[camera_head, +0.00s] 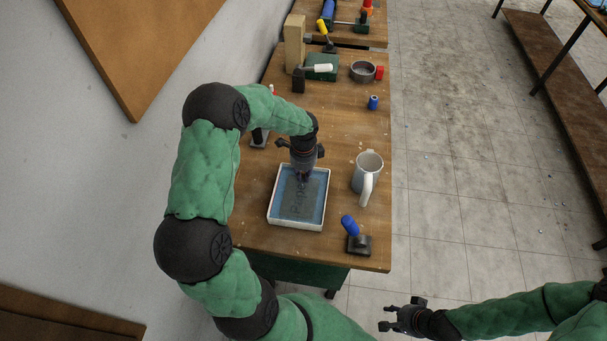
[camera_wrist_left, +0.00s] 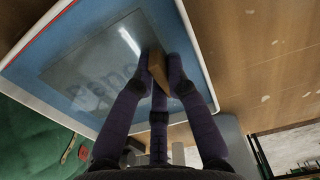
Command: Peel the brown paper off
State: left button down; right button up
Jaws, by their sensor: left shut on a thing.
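A white-rimmed tray (camera_head: 272,213) with a blue floor stands on the wooden bench. A dark grey sheet with faint lettering (camera_head: 296,207) lies in it; in the left wrist view the sheet (camera_wrist_left: 95,72) looks glossy. My left gripper (camera_head: 302,179) points down over the far part of the sheet. My right gripper (camera_head: 402,317) is open and empty, off the bench over the floor.
A grey-white mug (camera_head: 368,172) stands right of the tray. A blue-handled tool (camera_head: 352,230) with a dark base is at the front right. A small blue item (camera_head: 373,102), a round dish (camera_head: 363,71) and a green block (camera_head: 322,66) stand farther back. The wall is at left.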

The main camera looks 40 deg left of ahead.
pick_arm(q)
jog(key=shift+r+p, duration=2.95)
jog(key=shift+r, duration=1.15)
